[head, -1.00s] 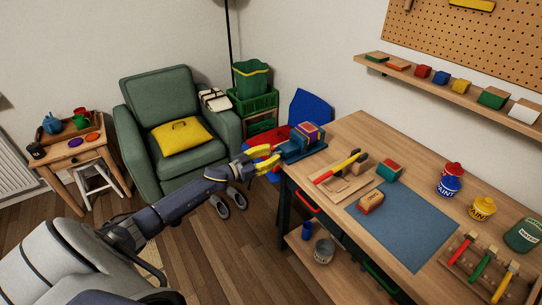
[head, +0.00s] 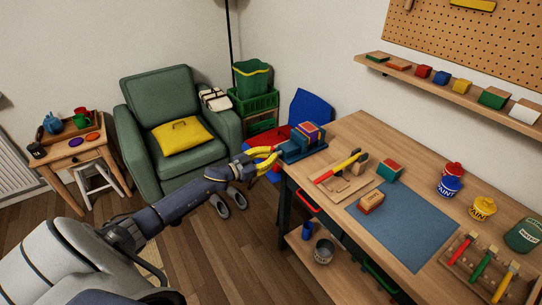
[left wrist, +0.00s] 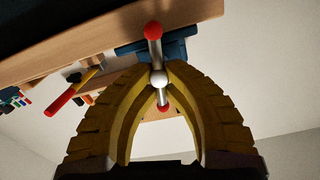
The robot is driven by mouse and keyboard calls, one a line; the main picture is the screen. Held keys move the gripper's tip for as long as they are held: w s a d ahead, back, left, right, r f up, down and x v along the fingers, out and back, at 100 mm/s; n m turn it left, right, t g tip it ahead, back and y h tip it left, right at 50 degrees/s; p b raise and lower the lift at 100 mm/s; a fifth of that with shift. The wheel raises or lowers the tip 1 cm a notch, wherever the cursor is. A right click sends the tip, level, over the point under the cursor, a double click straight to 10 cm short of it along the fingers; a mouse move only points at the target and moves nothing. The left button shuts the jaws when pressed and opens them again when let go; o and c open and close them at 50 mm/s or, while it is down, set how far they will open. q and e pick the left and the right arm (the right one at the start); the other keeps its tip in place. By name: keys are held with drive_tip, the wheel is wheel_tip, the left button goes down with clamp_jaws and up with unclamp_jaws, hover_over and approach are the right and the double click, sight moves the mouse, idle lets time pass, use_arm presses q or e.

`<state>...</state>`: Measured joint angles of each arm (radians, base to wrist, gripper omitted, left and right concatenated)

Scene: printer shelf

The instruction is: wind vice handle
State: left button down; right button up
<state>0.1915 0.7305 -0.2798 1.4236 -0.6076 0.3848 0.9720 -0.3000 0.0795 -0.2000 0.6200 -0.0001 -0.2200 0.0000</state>
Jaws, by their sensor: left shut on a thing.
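The blue vice (head: 302,147) sits on the left end of the workbench, with a red, blue and yellow block (head: 308,132) in its jaws. It also shows in the left wrist view (left wrist: 180,48). The vice handle (left wrist: 155,42) is a metal bar with red ball ends and a silver hub in the middle. My left gripper (head: 277,158) is at the vice's front. In the left wrist view its yellow fingers (left wrist: 160,72) are closed around the hub, with the bar sticking out above and below. My right gripper is not in view.
The workbench (head: 345,125) carries a tool with a red and yellow handle (head: 338,167), a blue mat (head: 410,228), and paint tins (head: 483,207). A green armchair (head: 160,100) stands behind my left arm.

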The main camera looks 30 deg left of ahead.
use_arm(q)
drive_tip(key=m, duration=0.5)
drive_tip(key=shift+d+r+m, duration=0.1)
drive_tip(key=shift+d+m, duration=0.2)
drive_tip(key=shift+m, duration=0.1)
drive_tip(key=shift+s+d+f+m, duration=0.1)
drive_tip(key=shift+f+m, duration=0.1)
drive_tip(key=shift+m, duration=2.25)
drive_tip(key=shift+w+d+f+m, duration=0.1)
drive_tip(key=shift+f+m, duration=0.15)
drive_tip(key=shift+m, duration=2.25)
drive_tip(key=shift+s+f+m, duration=0.1)
drive_tip(key=shift+f+m, duration=0.1)
drive_tip(key=shift+m, duration=2.25)
drive_tip(key=shift+f, duration=0.1)
drive_tip(key=c, duration=1.5)
unclamp_jaws()
drive_tip(key=shift+f, duration=0.1)
drive_tip(key=shift+o, duration=0.2)
drive_tip(key=shift+s+f, duration=0.1)
